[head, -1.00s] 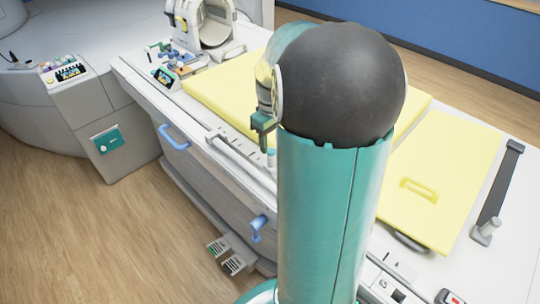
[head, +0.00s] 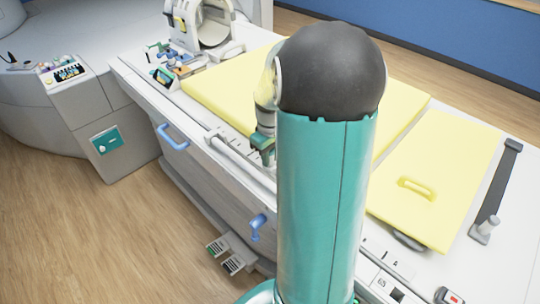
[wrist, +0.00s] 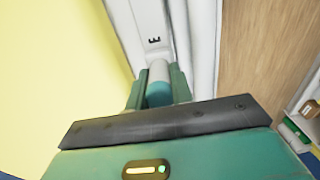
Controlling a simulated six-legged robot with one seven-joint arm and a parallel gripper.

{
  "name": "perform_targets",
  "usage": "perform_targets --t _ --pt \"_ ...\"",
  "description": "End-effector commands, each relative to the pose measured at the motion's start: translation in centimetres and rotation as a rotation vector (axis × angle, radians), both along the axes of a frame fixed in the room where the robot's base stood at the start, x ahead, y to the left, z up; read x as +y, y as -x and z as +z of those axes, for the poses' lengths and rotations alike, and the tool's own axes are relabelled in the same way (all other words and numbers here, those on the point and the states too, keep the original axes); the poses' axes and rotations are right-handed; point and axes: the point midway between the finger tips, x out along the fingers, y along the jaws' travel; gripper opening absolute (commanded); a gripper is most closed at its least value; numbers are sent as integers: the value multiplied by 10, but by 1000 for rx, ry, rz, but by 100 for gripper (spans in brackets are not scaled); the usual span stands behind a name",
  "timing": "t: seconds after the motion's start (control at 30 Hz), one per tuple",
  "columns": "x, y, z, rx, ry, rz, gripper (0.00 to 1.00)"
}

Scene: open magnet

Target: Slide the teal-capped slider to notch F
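The slider's teal cap (wrist: 158,92) shows in the wrist view between the two green fingers of my gripper (wrist: 160,88), with a pale rounded part beyond it. The fingers are apart, one on each side of the cap; whether they touch it is hard to tell. A white rail (wrist: 153,22) with a dark letter E (wrist: 155,41) runs ahead of the fingertips. In the head view, my gripper (head: 263,145) is low over the table's near edge beside the rail (head: 235,150), and my arm hides part of it. I cannot make out notch F.
A yellow pad (head: 220,90) lies along the rail, and another yellow pad (head: 440,160) with a handle lies to the right. Blue handles (head: 172,138) stick out from the table's side. A white ring-shaped device (head: 205,25) stands at the far end.

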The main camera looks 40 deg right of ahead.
Motion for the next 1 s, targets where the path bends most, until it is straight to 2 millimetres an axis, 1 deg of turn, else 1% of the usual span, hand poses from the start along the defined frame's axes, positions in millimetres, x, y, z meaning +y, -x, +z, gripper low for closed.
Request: perform_targets --t 0.13,0.23,0.27,0.5,0.6,0.7,0.97,1.0 --pt "0 -1 0 0 0 0 0" --pt "0 -11 0 0 -1 3 0" --pt "0 -16 0 0 -1 3 0" --pt "2 -71 0 -2 0 4 0" --pt "2 -85 0 0 0 2 0" --pt "2 -91 1 -1 1 0 0" --pt "2 -91 1 -1 1 -1 0" --pt "2 -91 1 -1 1 -1 28"
